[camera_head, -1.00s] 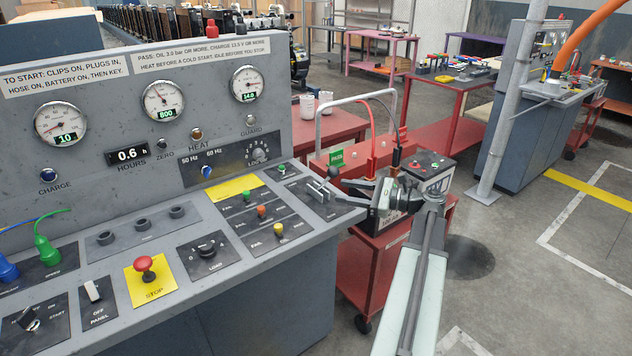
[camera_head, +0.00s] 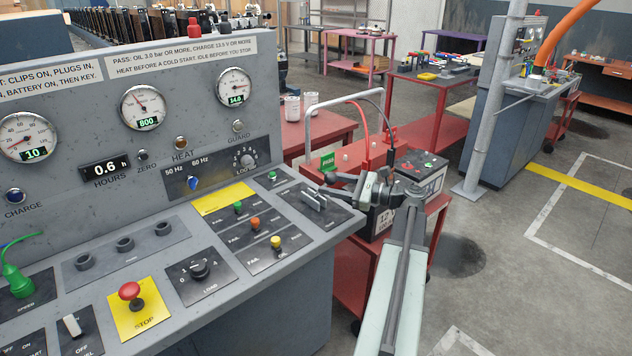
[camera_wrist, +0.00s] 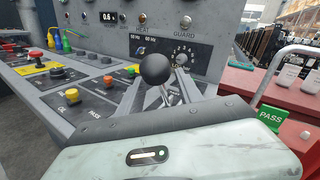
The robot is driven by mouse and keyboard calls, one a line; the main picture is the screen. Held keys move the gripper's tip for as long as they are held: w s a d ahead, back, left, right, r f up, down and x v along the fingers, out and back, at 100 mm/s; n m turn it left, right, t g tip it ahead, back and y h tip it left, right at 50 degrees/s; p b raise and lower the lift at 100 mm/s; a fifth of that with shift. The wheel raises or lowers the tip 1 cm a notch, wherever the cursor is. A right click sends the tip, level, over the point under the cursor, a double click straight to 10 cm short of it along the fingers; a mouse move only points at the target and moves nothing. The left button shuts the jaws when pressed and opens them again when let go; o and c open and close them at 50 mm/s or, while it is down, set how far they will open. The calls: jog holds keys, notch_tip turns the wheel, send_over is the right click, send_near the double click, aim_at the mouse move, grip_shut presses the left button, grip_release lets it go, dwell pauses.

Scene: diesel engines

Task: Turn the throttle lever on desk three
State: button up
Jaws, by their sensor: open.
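A throttle lever with a round black knob (camera_head: 331,178) stands at the right end of the grey console. In the wrist view the black knob (camera_wrist: 155,69) is large and central, just beyond the pale wrist housing (camera_wrist: 170,150). No desk number is readable.
The grey console (camera_head: 245,310) carries a red stop button (camera_head: 130,290), small coloured buttons and gauges. A red trolley (camera_head: 385,238) with a battery (camera_head: 418,172) and cables stands close behind my arm. Open floor lies to the right, beyond it a grey pole (camera_head: 490,110).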

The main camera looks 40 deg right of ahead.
jog(key=x, duration=0.4)
jog(key=shift+w, duration=0.1)
jog(key=shift+f, duration=0.1)
grip_shut()
dwell(1.2)
